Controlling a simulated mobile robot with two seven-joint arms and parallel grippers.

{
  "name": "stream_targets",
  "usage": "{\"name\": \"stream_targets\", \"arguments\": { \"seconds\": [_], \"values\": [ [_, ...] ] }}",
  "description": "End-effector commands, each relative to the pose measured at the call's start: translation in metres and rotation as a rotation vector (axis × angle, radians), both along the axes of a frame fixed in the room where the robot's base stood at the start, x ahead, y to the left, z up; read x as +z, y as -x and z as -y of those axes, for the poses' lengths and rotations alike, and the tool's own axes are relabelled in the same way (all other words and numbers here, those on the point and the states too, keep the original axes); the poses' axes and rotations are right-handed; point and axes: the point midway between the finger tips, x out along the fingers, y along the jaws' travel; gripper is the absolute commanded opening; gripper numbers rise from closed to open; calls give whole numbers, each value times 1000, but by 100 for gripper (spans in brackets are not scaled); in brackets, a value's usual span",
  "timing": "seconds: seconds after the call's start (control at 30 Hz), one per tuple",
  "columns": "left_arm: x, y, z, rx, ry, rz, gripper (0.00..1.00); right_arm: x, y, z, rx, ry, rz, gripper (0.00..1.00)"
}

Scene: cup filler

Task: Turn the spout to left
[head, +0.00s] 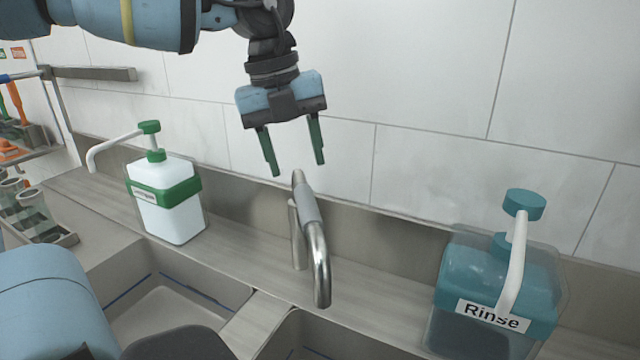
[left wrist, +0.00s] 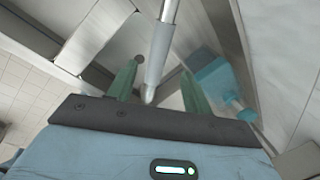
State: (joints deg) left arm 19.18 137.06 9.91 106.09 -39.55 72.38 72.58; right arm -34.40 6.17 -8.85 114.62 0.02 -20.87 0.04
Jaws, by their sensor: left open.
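The metal spout (head: 317,245) rises behind the double sink and its curved end points toward the front, near the divider between the basins. My left gripper (head: 296,170) is open and empty, just above the upper end of the spout, with green fingers pointing down. In the left wrist view, the spout (left wrist: 160,45) runs between the two open fingers (left wrist: 157,85). I cannot tell whether either finger touches it. My right gripper is not seen in the head view.
A white soap bottle with a green pump (head: 170,200) stands left of the spout. A blue bottle labelled Rinse (head: 490,280) stands to the right. The tiled wall (head: 430,80) is close behind. A rack with glasses (head: 35,215) is at far left.

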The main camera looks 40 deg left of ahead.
Motion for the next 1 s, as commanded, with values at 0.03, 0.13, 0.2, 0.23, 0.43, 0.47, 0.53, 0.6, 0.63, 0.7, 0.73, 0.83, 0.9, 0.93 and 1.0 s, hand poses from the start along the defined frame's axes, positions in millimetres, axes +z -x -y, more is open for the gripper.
{"name": "stream_targets", "arguments": {
  "seconds": [0.03,0.13,0.2,0.23,0.43,0.47,0.53,0.6,0.63,0.7,0.73,0.83,0.9,0.93,1.0],
  "values": [
    [0,0,0,0,0,0,50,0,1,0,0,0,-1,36],
    [0,0,0,0,0,0,50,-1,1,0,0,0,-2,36],
    [-2,0,0,0,0,0,50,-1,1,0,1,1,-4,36],
    [-3,0,0,0,0,0,50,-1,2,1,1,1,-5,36],
    [-27,-4,3,-2,1,-3,50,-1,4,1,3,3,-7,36],
    [-31,-4,4,-2,1,-3,50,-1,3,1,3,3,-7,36],
    [-42,-6,5,-2,1,-3,50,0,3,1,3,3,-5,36],
    [-52,-8,6,-2,2,-2,50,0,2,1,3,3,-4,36],
    [-56,-8,7,-2,1,-3,50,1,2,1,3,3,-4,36],
    [-64,-10,7,0,0,-2,50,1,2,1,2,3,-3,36],
    [-66,-10,8,0,0,-2,50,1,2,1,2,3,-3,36],
    [-73,-12,9,0,1,-1,50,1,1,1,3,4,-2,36],
    [-76,-12,9,0,1,-1,50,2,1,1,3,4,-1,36],
    [-76,-12,9,0,0,0,50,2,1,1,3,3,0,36],
    [-77,-12,9,0,0,0,50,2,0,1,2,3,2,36]
  ]
}}
